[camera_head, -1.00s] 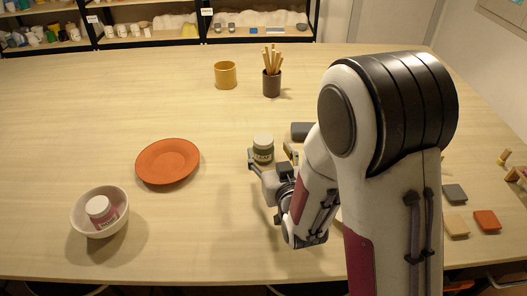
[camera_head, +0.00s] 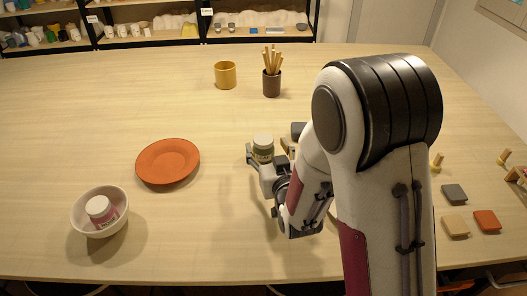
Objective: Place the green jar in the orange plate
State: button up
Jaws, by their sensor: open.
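The green jar (camera_head: 263,147) has a pale lid and a label and stands upright on the table near the middle. My gripper (camera_head: 265,156) is open and close around the near side of the jar, one finger showing at its left. Part of the other finger is hard to make out against the things behind. The orange plate (camera_head: 168,162) lies flat on the table to the left of the jar, and it is empty.
A white bowl (camera_head: 80,217) holding a pink-labelled jar (camera_head: 101,209) stands at the front left. A yellow mug (camera_head: 225,75) and a dark cup of sticks (camera_head: 272,84) stand behind. Flat tiles (camera_head: 486,221) lie at right. The table between jar and plate is clear.

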aim_at(263, 138)
jog(key=shift+w, duration=0.15)
jog(key=shift+x, duration=2.45)
jog(key=c, duration=1.6)
jog(key=shift+r, duration=0.15)
jog(key=shift+r, duration=4.9)
